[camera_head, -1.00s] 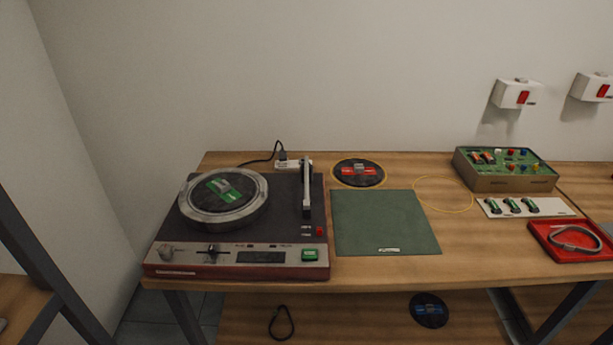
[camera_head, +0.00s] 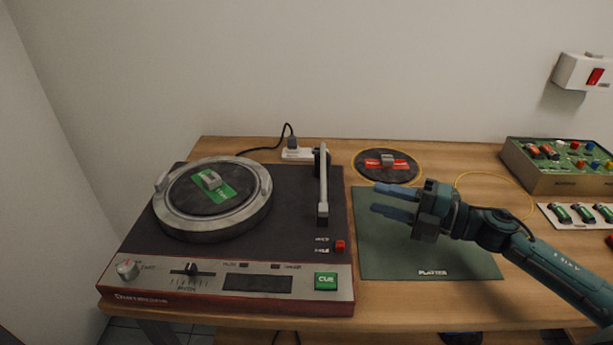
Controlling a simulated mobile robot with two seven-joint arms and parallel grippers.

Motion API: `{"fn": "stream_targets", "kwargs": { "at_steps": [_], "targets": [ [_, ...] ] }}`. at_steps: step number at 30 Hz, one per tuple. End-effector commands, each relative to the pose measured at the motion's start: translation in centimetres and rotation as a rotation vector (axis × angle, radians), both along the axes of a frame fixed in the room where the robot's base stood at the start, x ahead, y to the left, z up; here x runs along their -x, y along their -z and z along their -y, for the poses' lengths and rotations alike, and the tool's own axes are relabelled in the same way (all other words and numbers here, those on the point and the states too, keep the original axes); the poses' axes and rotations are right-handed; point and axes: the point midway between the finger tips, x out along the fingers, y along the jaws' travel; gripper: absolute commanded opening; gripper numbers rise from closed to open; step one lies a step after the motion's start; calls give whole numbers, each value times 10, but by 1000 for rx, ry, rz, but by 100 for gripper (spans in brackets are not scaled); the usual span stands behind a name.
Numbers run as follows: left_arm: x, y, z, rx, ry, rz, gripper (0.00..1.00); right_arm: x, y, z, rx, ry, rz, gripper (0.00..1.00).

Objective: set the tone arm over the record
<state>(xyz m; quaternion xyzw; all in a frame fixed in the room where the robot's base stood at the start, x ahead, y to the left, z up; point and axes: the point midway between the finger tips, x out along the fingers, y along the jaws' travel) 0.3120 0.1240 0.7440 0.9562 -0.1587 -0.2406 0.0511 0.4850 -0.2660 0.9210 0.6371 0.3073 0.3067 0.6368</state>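The turntable (camera_head: 300,240) stands on the left of the wooden bench. A dark record with a green label (camera_head: 205,190) lies on its round platter (camera_head: 263,203). The tone arm (camera_head: 323,180) is a pale bar on the right of the deck, lying front to back, apart from the record. My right gripper (camera_head: 385,200) is above the green mat, to the right of the tone arm and pointing left at it. Its two blue fingers are apart with nothing between them. My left gripper is not in view.
A green mat (camera_head: 430,255) lies right of the turntable. Behind it lies a red-labelled disc (camera_head: 388,165) inside a yellow ring. A green control box (camera_head: 560,165) and a white strip of green parts (camera_head: 575,214) are at the right. A power strip (camera_head: 298,154) sits behind the deck.

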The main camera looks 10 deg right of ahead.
Motion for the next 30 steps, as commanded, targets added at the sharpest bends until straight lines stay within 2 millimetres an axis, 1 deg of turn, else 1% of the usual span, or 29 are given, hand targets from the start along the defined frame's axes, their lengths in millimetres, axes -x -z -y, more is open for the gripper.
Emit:
{"fn": "stream_targets", "kwargs": {
  "at_steps": [5,8,15,19,24,30],
  "targets": [
    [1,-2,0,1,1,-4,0,-11,-2,-12,0,-1,3,34],
    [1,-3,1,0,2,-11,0,-22,-4,-27,-3,-2,5,34],
    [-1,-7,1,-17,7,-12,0,-54,-4,-68,-3,-1,3,34],
    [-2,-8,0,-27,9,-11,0,-68,-3,-85,-2,-2,3,34],
    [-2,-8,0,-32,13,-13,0,-78,-1,-98,-1,0,1,34],
    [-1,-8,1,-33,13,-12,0,-82,0,-102,-1,0,-1,34]
  ]
}}
